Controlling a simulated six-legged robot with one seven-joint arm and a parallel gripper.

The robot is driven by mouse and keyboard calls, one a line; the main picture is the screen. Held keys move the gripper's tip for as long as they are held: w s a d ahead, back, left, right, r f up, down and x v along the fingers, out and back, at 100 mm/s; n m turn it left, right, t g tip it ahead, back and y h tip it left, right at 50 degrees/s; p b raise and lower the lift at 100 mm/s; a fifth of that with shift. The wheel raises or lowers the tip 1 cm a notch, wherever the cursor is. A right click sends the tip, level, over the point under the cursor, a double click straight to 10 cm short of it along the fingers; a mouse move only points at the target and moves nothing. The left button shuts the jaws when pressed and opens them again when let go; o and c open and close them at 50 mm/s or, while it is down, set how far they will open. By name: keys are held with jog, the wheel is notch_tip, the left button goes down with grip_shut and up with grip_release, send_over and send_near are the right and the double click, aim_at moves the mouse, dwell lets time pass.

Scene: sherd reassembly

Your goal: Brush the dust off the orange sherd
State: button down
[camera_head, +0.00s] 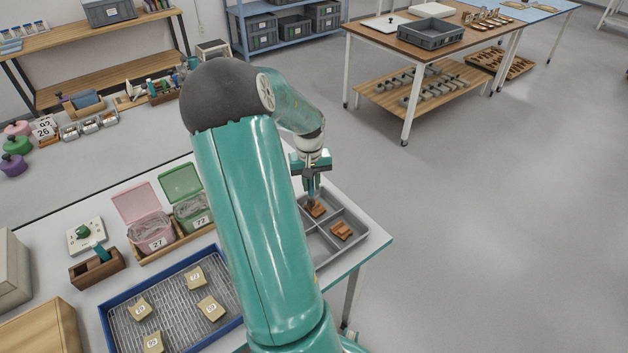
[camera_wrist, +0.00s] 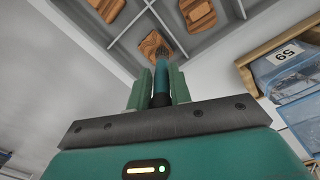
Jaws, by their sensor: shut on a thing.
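My gripper (camera_head: 311,180) is shut on an upright brush with a teal handle (camera_wrist: 161,82). The brush's lower end is at an orange-brown sherd (camera_head: 317,210) in a compartment of the grey divided tray (camera_head: 368,236). In the wrist view the bristle end overlaps this sherd (camera_wrist: 151,44); I cannot tell whether it touches. Another orange-brown sherd (camera_head: 341,231) lies in a nearby compartment. The wrist view shows two more pieces, one at upper right (camera_wrist: 198,14) and one at upper left (camera_wrist: 107,8), partly cut off. Dust is too small to make out.
A blue-rimmed wire-mesh tray (camera_head: 118,335) holds several tan numbered sherds. Pink (camera_head: 150,230) and green (camera_head: 190,208) lidded boxes stand open behind it. A brown wooden holder (camera_head: 97,268) is at left. A blue box (camera_wrist: 285,68) shows beside the divided tray. The table's right edge is close.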

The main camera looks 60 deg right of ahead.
jog(key=shift+s+d, duration=0.3)
jog(key=shift+d, duration=0.5)
dwell(0.4)
jog(key=shift+r, duration=0.1)
jog(key=shift+r, duration=2.9)
notch_tip(320, 180, up, 3)
jog(key=shift+w, duration=0.1)
